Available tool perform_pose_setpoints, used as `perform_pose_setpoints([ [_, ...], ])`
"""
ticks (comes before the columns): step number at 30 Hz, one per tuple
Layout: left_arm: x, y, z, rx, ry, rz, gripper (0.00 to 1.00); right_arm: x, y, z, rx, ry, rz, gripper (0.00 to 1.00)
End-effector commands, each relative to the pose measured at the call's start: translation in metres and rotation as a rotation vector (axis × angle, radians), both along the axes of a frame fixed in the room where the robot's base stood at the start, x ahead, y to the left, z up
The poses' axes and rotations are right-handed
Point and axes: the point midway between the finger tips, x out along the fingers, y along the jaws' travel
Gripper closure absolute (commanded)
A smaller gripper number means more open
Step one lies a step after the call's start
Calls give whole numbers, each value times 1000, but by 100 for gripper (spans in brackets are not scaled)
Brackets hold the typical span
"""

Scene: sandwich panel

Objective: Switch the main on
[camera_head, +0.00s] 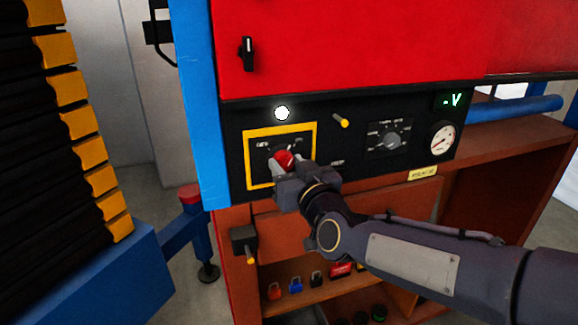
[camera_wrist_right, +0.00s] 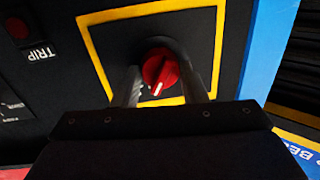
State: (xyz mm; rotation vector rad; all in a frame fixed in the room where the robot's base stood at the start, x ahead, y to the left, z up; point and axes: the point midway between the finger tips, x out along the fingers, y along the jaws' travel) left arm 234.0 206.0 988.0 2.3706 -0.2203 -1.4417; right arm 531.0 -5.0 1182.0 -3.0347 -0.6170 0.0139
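The main switch is a red rotary knob (camera_head: 285,160) inside a yellow square frame (camera_head: 247,157) on the black control panel. In the right wrist view the red knob (camera_wrist_right: 158,66) shows a white mark pointing down and slightly left in the picture. My right gripper (camera_head: 290,167) is at the knob. In the wrist view the fingers of the right gripper (camera_wrist_right: 163,80) stand on either side of the knob, with dark gaps visible between them and it. It looks open around the knob. The position labels are too small to read. My left gripper is not in view.
A white lamp (camera_head: 282,113) is lit above the frame. A yellow-tipped lever (camera_head: 341,120), a selector dial (camera_head: 391,141), a round gauge (camera_head: 442,139) and a green display (camera_head: 452,100) are to the right. Several padlocks, including a blue one (camera_head: 295,283), sit on the shelf below.

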Motion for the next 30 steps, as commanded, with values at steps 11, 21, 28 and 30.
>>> perform_pose_setpoints([
  [11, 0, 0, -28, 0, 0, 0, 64, 0, -1, -5, 238, 76, -1, 84],
  [21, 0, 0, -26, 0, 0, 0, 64, 0, 0, -1, 273, 90, 0, 60],
  [28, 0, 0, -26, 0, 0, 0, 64, 0, 0, -1, 271, 89, 0, 40],
  [30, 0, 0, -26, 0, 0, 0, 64, 0, 0, -1, 271, 89, 0, 40],
])
